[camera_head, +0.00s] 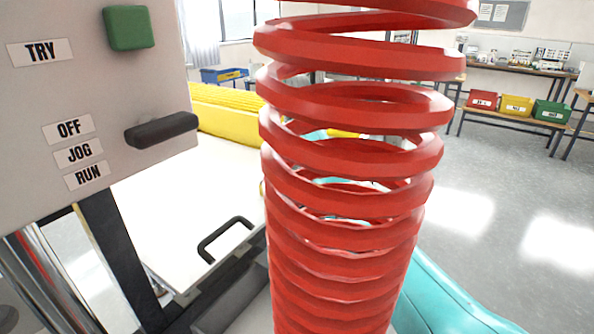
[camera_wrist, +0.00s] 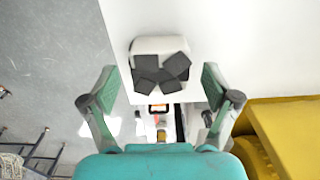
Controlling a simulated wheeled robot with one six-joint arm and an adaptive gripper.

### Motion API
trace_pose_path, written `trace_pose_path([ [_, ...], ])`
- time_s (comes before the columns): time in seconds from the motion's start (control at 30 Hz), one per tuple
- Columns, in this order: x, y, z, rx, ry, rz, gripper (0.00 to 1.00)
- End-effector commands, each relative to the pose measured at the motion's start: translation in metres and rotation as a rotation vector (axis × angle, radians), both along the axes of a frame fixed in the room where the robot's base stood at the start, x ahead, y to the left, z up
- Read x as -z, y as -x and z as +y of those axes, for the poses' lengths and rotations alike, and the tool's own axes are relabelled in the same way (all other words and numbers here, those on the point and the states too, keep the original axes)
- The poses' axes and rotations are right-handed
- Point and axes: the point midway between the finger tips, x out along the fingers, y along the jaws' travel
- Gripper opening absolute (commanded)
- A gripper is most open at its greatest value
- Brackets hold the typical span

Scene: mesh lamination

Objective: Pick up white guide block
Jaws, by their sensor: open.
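In the wrist view, a white block (camera_wrist: 159,44) with rounded corners and several dark grey square patches lies ahead of my gripper (camera_wrist: 160,74). It looks like the white guide block. My gripper's two green-padded fingers are wide apart, one on each side of the block in the picture. Nothing is held between them. I cannot tell how far the block is from the fingertips. In the head view, neither the block nor my gripper can be made out; a large red coil (camera_head: 345,155) covers the middle.
A grey panel (camera_head: 90,95) with a green button and black lever stands at left. Behind it are a white surface with a black handle (camera_head: 225,238) and a yellow ribbed part (camera_head: 225,105). Red, yellow and green bins (camera_head: 516,106) sit at far right. Open floor (camera_head: 500,200) lies right.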

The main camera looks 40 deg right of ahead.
Motion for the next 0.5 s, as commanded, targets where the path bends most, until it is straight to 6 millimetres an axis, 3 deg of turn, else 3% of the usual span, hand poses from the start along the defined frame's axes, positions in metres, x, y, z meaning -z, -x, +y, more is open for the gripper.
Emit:
trace_pose_path([
  [0.2, 0.020, 0.003, 0.004, 0.002, 0.000, 0.000, 0.88],
  [0.47, 0.022, 0.003, 0.004, 0.002, 0.001, -0.001, 0.88],
  [0.5, 0.022, 0.003, 0.004, 0.002, 0.001, -0.001, 0.80],
])
